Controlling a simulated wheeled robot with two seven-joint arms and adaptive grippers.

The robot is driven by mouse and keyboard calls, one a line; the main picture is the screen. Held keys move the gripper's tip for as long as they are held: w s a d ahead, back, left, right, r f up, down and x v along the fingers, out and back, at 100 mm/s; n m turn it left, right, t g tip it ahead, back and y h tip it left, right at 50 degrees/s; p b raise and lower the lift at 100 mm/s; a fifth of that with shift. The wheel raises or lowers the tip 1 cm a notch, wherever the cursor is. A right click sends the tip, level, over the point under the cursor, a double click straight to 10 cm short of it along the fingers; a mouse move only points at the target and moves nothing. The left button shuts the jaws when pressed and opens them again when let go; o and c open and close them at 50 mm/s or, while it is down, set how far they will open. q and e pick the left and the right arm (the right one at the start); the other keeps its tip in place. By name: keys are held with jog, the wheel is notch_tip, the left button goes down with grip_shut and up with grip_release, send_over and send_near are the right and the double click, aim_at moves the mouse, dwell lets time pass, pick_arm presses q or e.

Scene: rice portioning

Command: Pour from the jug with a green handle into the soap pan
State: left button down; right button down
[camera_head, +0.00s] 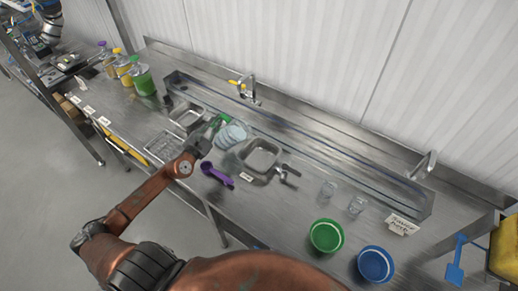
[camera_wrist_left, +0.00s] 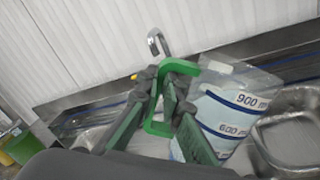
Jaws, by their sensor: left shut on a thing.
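The clear jug (camera_head: 234,135) with a green handle holds pale blue liquid and stands out beside the square metal pan (camera_head: 246,160). In the left wrist view, the jug (camera_wrist_left: 232,100) shows blue 900 and 600 markings and its green handle (camera_wrist_left: 158,128). My left gripper (camera_head: 211,131) is shut on the handle; its fingers (camera_wrist_left: 168,100) also show in the wrist view. The pan (camera_wrist_left: 263,148) lies right of the jug there. Its label (camera_head: 246,178) is too small to read, so I cannot tell whether it is the soap pan. My right gripper is out of view.
Another metal pan (camera_head: 189,117) sits to the left. A purple scoop (camera_head: 216,174) lies in front. A green bowl (camera_head: 326,236), a blue bowl (camera_head: 375,264) and clear cups (camera_head: 356,205) stand right. Bottles (camera_head: 143,80) stand far left; a faucet (camera_head: 246,90) rises behind.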

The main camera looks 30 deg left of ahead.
aim_at(230, 123)
pick_arm(q)
jog(key=shift+d+r, duration=0.1)
jog(key=shift+r, duration=0.1)
jog(key=shift+w+d+r+m+p, duration=0.1)
jog(key=shift+d+r+m+p, duration=0.15)
jog(key=shift+m+p, duration=0.45)
jog(key=shift+w+d+r+m+p, duration=0.15)
jog(key=shift+d+m+p, duration=0.75)
jog(key=shift+p, duration=1.05)
jog(key=shift+d, duration=0.1)
jog(key=shift+w+d+r+m+p, duration=0.15)
jog(key=shift+d+m+p, duration=0.85)
jog(key=shift+p, duration=0.65)
jog(key=shift+d+m+p, duration=0.8)
jog(key=shift+d+p, duration=0.1)
jog(key=shift+p, duration=0.45)
jog(key=shift+d, duration=0.1)
